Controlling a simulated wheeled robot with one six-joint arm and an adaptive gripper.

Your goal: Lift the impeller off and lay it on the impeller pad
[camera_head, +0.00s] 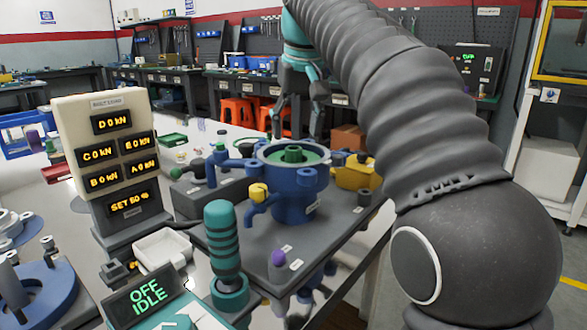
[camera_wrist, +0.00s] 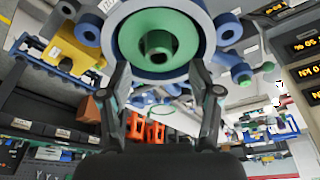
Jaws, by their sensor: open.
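The green impeller (camera_head: 293,155) sits inside the open top of the blue pump housing (camera_head: 294,202), with its round hub standing up in the middle. In the wrist view the impeller (camera_wrist: 158,42) shows as a green disc with a dark hub bore, ringed by the housing. My gripper (camera_head: 298,130) hangs behind and above the housing, pointing down. Its two fingers are spread and empty; in the wrist view the gripper (camera_wrist: 160,75) has its fingers on either side of the housing's lower edge. I cannot make out which surface is the impeller pad.
A panel with number displays (camera_head: 108,150) stands at the left. A teal-handled tool (camera_head: 222,235) stands upright in front of the dark base plate (camera_head: 325,232). A yellow block (camera_head: 352,172) is right of the housing. A white tray (camera_head: 163,247) and an OFF IDLE display (camera_head: 143,288) are front left.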

